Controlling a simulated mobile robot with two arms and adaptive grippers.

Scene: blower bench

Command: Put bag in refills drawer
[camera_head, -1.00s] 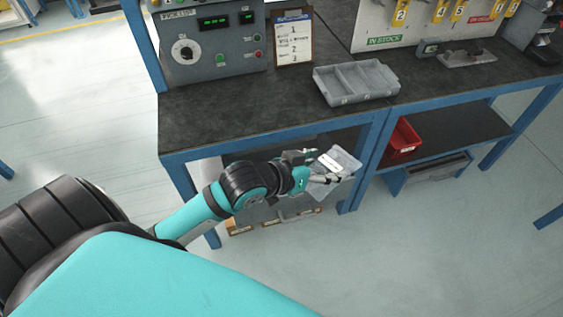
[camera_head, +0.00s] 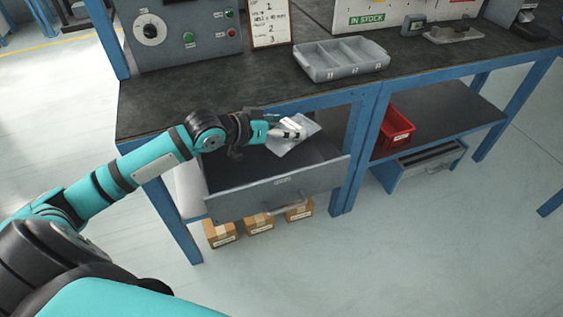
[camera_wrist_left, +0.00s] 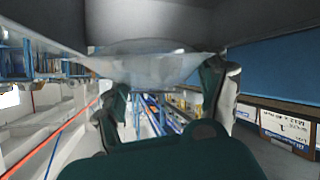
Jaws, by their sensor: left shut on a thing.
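My left gripper (camera_head: 290,132) is shut on a clear, greyish bag (camera_head: 297,143). It holds the bag over the open drawer (camera_head: 266,191) under the left part of the bench. The drawer has a grey front with a handle and a small label that I cannot read; its dark inside looks empty where it shows. The left wrist view also shows the bag (camera_wrist_left: 160,68), stretched between the two fingers. Whether the bag touches the drawer is not clear. My right gripper is out of view.
A grey three-compartment tray (camera_head: 341,60) stands on the dark bench top (camera_head: 230,92). A red bin (camera_head: 394,130) sits on the lower shelf to the right. Several cardboard boxes (camera_head: 259,223) stand below the open drawer.

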